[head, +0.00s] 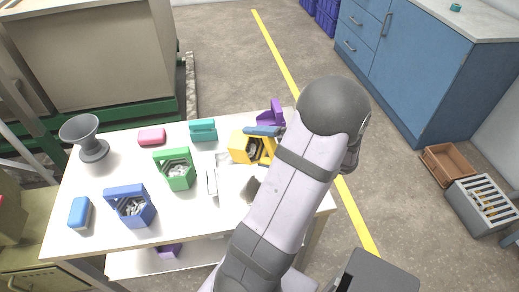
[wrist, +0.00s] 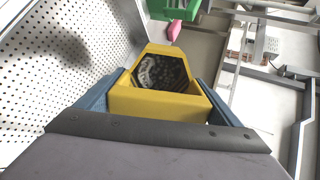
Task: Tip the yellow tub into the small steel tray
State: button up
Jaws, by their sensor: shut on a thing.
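The yellow tub (head: 240,147) is in my gripper over the back right of the white table, apparently tilted; the exact angle is unclear. In the wrist view the yellow tub (wrist: 155,102) sits between the two blue fingers of my gripper (wrist: 160,100), which is shut on it. Dark grey small parts lie inside its opening. In the head view a blue finger of my gripper (head: 262,131) shows at the tub's upper edge. A pale, low tray (head: 212,182), which looks like the small steel tray, lies just below and left of the tub. My arm and the tub hide part of it.
A green tub (head: 180,180) and a blue tub (head: 136,215) hold grey parts. A teal tub (head: 203,130), purple tub (head: 273,112), pink block (head: 152,136), blue block (head: 79,213) and grey funnel (head: 88,140) stand around. The table's front middle is clear.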

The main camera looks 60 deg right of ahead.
jog(key=shift+s+f+t+b, duration=0.4)
jog(key=shift+t+b, duration=0.3)
jog(key=shift+b, duration=0.95)
jog(key=shift+s+f+t+b, duration=0.25)
jog(key=shift+f+t+b, duration=0.35)
jog(key=shift+b, duration=1.05)
jog(key=shift+s+f+t+b, duration=0.15)
jog(key=shift+s+t+b, duration=0.3)
jog(key=shift+t+b, duration=1.1)
jog(key=shift+w+a+r+g+b, duration=0.15)
jog(key=shift+w+r+g+b, duration=0.15)
jog(key=shift+g, duration=0.45)
jog(key=w+a+r+n+g+y, duration=0.5)
jog(key=w+a+r+y, duration=0.15)
jog(key=r, duration=0.25)
jog(key=s+d+f+m+h, duration=0.1)
jog(key=d, duration=0.1)
jog(key=s+d+f+m+g+h, duration=0.1)
jog(key=d+f+h, duration=0.1)
jog(key=s+d+f+m+h, duration=0.1)
jog(key=f+h, duration=0.1)
jog(key=shift+s+d+f+m+p, duration=0.1)
jog(key=shift+d+f+m+p, duration=0.2)
jog(key=shift+d+p, duration=0.1)
jog(key=shift+s+d+f+m+g+h, duration=0.1)
jog(key=shift+d+f+m+g+h, duration=0.05)
jog(key=shift+d+m+g+h, duration=0.4)
jog(key=shift+g, duration=0.35)
